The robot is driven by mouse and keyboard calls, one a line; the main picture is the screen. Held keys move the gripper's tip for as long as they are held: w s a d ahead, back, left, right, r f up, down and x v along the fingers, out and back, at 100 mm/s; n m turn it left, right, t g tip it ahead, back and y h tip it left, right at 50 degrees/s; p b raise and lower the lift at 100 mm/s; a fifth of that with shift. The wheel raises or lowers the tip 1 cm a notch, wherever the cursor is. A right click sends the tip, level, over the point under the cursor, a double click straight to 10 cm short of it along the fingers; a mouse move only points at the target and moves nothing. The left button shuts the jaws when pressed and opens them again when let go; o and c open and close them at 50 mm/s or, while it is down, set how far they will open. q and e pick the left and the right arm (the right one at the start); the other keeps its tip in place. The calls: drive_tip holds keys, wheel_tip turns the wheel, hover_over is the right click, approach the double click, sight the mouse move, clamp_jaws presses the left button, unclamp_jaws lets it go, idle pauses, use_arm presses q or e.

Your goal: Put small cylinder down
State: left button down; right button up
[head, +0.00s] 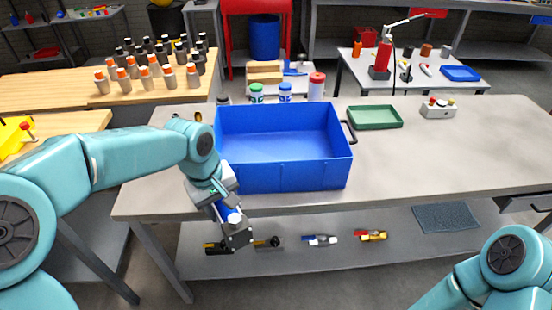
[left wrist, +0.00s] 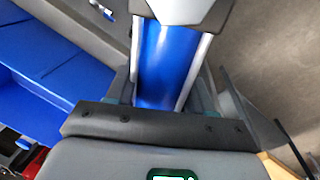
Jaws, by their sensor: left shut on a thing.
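My left gripper (head: 236,236) is in front of the blue bin, over the workbench's front edge in the head view. It is shut on a small blue cylinder (head: 229,213), mostly hidden by the fingers. In the left wrist view the blue cylinder (left wrist: 165,60) lies lengthwise between the two fingers, with a pale grey end piece at the top. I cannot tell how far it is above the bench. My right arm shows at the lower right of the head view, but its gripper is out of frame.
The grey workbench (head: 430,165) is clear right of the blue bin (head: 283,178). A green tray (head: 375,117) and a button box (head: 438,109) stand farther back. Capped bottles (head: 285,91) stand behind the bin. Several tools lie on the lower shelf (head: 330,262).

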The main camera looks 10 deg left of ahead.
use_arm(q)
drive_tip(key=w+d+r+n+p, duration=0.1)
drive_tip(key=w+d+r+n, duration=0.1)
drive_tip(key=d+r, duration=0.4)
wheel_tip(320, 180, up, 4)
drive_tip(key=shift+w+f+n+y, duration=0.1)
drive_tip(key=shift+w+n+y, duration=0.15)
drive_tip(key=shift+n, duration=0.55)
